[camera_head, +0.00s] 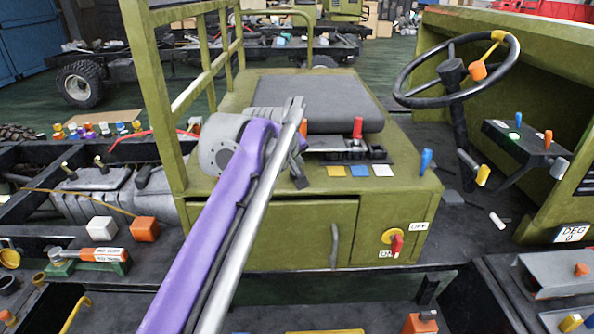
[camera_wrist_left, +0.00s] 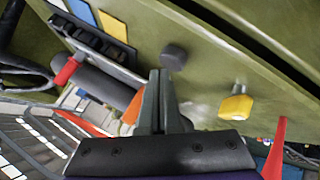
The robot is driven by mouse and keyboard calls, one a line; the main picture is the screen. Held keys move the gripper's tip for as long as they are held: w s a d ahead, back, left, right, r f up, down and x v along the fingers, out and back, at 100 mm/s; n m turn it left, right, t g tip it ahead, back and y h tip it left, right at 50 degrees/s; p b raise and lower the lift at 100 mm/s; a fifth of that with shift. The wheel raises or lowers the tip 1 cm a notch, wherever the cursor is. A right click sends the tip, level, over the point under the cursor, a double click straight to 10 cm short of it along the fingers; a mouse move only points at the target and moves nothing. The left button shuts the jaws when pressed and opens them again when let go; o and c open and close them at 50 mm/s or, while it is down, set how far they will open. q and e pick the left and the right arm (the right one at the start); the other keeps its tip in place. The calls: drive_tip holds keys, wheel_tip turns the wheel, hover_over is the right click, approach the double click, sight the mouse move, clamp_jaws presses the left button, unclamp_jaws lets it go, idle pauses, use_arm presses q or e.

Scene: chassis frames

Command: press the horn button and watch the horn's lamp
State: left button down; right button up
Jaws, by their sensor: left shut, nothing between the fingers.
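My left gripper (camera_head: 300,182) is low in front of the seat's left end, near the yellow card on the green seat box. In the left wrist view its dark fingers (camera_wrist_left: 158,74) are closed together with nothing between them. A dark round knob (camera_wrist_left: 174,57) on the green panel lies just beyond the fingertips; I cannot tell whether they touch. A yellow knob (camera_wrist_left: 236,105) stands to its right. No label marks the horn button, and I cannot tell which part it is. I cannot pick out the horn's lamp. My right gripper is not in view.
The seat box (camera_head: 290,235) carries a black seat (camera_head: 315,97), yellow, blue and white cards (camera_head: 360,171), a red-handled lever (camera_head: 357,127) and a red rotary switch (camera_head: 397,244). A green railing (camera_head: 205,70) rises at left. The steering wheel (camera_head: 455,70) and a control panel (camera_head: 520,140) are at right.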

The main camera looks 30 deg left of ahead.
use_arm(q)
drive_tip(key=shift+f, duration=0.65)
idle(0.8)
drive_tip(key=shift+r, duration=0.1)
drive_tip(key=shift+r+p, duration=0.8)
drive_tip(key=shift+r, duration=0.15)
wheel_tip(320, 180, up, 5)
drive_tip(key=p, duration=0.4)
idle(0.8)
